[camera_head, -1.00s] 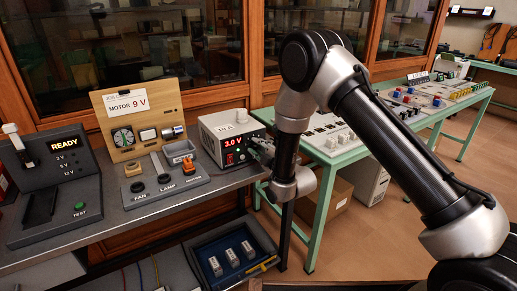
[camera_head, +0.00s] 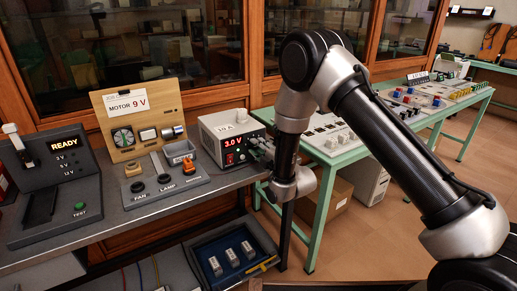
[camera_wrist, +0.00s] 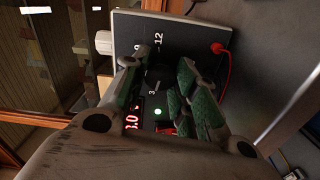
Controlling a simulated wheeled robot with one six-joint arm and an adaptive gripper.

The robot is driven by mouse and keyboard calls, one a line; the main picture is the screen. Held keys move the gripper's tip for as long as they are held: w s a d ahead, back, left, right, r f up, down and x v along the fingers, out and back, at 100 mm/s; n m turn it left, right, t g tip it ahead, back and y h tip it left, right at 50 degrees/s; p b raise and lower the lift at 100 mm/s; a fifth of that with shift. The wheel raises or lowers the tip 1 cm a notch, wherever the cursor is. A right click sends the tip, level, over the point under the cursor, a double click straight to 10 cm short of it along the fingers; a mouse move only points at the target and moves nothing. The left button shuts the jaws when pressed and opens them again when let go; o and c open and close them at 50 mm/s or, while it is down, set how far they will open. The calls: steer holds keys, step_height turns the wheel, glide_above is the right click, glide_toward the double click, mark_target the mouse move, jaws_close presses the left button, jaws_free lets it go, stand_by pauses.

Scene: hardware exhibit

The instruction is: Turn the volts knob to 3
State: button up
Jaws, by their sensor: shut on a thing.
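The power supply (camera_head: 219,129) is a light grey box on the grey bench, with a dark front panel. Its red display (camera_head: 233,142) reads 3.0 V in the head view. In the wrist view the panel lies sideways, and the black volts knob (camera_wrist: 157,76) sits between my fingers, with the marks 3 and 12 printed around it. My gripper (camera_wrist: 155,78) is shut on the knob, one finger on each side. My fingers partly hide the knob, the display and other scale marks. In the head view my gripper (camera_head: 262,150) is at the panel's right side.
A red plug with a red lead (camera_wrist: 219,50) is in the panel beside the knob. A green light (camera_wrist: 157,111) is lit. A board marked MOTOR 9 V (camera_head: 125,104) stands left of the supply.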

steer(key=o, duration=1)
steer(key=shift+s+d, duration=0.1)
steer(key=v, duration=1.1)
steer(key=shift+s+d, duration=0.25)
steer(key=shift+s, duration=0.05)
